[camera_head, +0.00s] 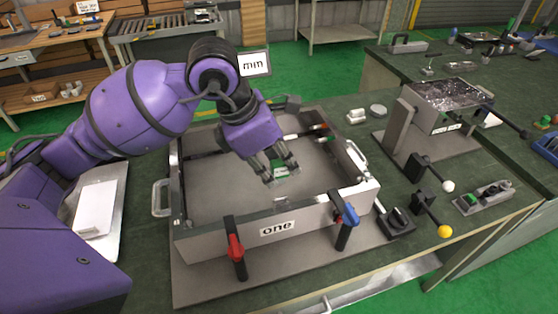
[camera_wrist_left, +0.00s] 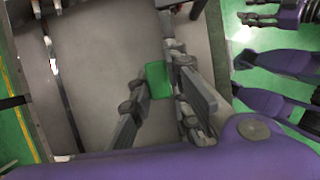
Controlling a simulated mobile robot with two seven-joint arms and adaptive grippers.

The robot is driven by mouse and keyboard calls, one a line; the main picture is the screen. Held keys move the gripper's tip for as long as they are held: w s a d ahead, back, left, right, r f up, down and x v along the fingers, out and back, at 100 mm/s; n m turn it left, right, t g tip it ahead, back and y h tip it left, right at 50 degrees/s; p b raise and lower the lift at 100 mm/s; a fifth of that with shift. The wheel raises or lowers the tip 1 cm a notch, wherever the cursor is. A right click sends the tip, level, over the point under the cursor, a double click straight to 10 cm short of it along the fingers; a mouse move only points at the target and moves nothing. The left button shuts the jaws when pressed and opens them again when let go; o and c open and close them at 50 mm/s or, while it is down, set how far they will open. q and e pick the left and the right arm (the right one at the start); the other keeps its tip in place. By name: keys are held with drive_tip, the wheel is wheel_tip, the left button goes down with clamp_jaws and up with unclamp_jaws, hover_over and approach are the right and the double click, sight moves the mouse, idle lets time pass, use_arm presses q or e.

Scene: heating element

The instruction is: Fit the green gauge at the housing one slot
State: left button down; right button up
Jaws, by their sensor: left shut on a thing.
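The green gauge (camera_head: 280,171) is a small flat green piece between the fingertips of my left gripper (camera_head: 283,174), inside the outline of housing one. In the left wrist view, the green gauge (camera_wrist_left: 157,80) shows between the grey fingers, which are shut on it. Housing one (camera_head: 318,215) is a grey open-topped box with a label reading "one" on its front wall. The gripper hangs over its floor; I cannot tell whether the gauge touches anything. The slot cannot be made out. My right gripper does not show in the head view.
A red-handled clamp (camera_head: 235,247) and a blue-handled clamp (camera_head: 347,217) stand at the housing's front wall. Levers with a white knob (camera_head: 448,187) and a yellow knob (camera_head: 445,231) are to the right. A white plate (camera_head: 96,208) lies on a tray to the left.

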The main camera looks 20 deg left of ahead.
sight(279, 182)
use_arm(q)
drive_tip(key=shift+w, duration=0.15)
drive_tip(key=shift+f, duration=0.55)
drive_tip(key=shift+f+b, duration=1)
drive_tip(key=shift+f, duration=1.4)
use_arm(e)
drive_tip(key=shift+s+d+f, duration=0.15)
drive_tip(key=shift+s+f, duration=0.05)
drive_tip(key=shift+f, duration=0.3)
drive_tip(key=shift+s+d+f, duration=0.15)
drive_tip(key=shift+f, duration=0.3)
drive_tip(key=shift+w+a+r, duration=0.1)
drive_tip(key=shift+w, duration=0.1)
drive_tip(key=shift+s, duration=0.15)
use_arm(q)
drive_tip(key=shift+d, duration=0.1)
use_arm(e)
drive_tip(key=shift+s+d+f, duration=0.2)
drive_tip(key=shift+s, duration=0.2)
